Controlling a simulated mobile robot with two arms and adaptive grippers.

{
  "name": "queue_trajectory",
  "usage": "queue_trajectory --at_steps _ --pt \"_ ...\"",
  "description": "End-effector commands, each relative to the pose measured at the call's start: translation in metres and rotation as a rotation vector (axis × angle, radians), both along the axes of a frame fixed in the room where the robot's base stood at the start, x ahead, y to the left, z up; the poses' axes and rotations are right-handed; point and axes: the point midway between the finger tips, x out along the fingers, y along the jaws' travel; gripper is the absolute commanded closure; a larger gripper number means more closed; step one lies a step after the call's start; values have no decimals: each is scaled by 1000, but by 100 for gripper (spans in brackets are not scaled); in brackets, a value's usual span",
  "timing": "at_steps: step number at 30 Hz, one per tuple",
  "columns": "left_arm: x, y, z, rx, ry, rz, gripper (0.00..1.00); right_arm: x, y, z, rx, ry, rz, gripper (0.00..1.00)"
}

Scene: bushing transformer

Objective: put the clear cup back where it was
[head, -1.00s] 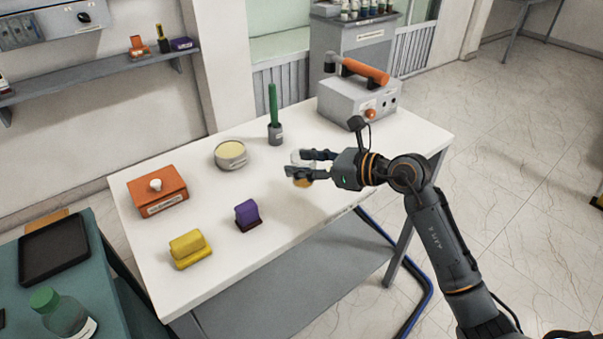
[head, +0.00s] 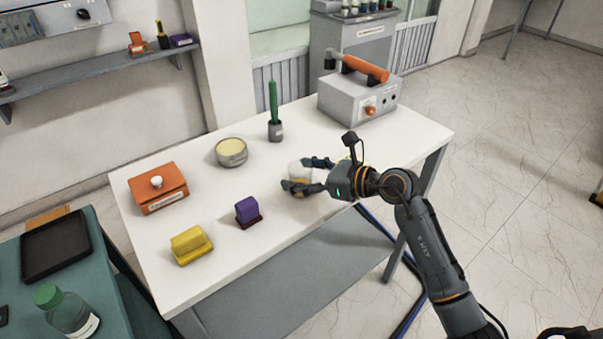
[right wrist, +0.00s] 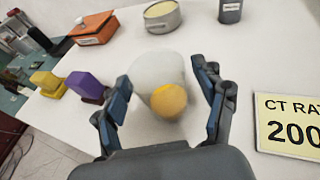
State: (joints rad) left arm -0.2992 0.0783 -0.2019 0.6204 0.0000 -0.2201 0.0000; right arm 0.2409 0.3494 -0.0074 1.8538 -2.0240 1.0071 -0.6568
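The clear cup (head: 299,170) is on the white table's right-front part, with a round orange-yellow part inside or on it. In the right wrist view the clear cup (right wrist: 155,70) sits between the two fingers of my right gripper (right wrist: 166,98). A gap shows on each side, so the fingers look open around it, not closed on it. In the head view my right gripper (head: 308,175) reaches in from the right, low over the table; one finger partly hides the cup. Whether the cup touches the table is hard to tell. My left gripper is not in view.
On the white table (head: 240,265) stand a purple block (head: 247,211), yellow block (head: 190,246), orange box (head: 158,188), round tin (head: 231,151), green rod in a holder (head: 274,115) and grey device (head: 355,98). A yellow card (right wrist: 290,125) lies right of the gripper.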

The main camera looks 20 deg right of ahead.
Motion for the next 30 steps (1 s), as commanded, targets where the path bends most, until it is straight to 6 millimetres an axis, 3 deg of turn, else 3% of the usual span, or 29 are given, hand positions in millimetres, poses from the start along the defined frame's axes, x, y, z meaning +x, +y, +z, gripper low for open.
queue_trajectory --at_steps 8,21,30 --pt "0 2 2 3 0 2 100 -2 -3 4 -2 0 -1 29" --pt "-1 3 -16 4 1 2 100 -64 -59 28 -7 -1 0 29" --pt "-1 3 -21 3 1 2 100 -84 -77 39 -1 -1 0 29"
